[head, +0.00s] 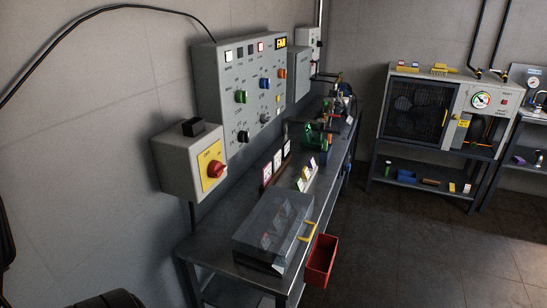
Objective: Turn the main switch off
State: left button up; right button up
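The main switch (215,169) is a red rotary knob on a yellow plate. It sits on the front of a grey box (172,166) on the left wall, above the near end of a metal bench. A small black block (193,127) is on top of the box. The lettering on the yellow plate is too small to read with certainty, and I cannot tell which setting the knob points to. Neither of my grippers shows in the head view, and nothing is touching the knob.
A grey control panel (225,75) with coloured knobs and a lit display is behind the switch box. The bench (210,250) holds a transparent-lidded case (270,222); a red bin (321,262) hangs at its edge. Floor at right is clear before the compressor cabinet (397,72).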

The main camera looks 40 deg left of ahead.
aim_at(215, 169)
jog(key=i+l+u, duration=0.25)
jog(key=i, duration=0.25)
jog(key=i+l+u, duration=0.2)
jog(key=i, duration=0.3)
jog(key=i+l+u, duration=0.15)
jog(key=u, duration=0.3)
jog(key=i+l+u, duration=0.5)
jog(key=u, duration=0.35)
jog(key=l+u, duration=0.4)
jog(key=i+l, duration=0.05)
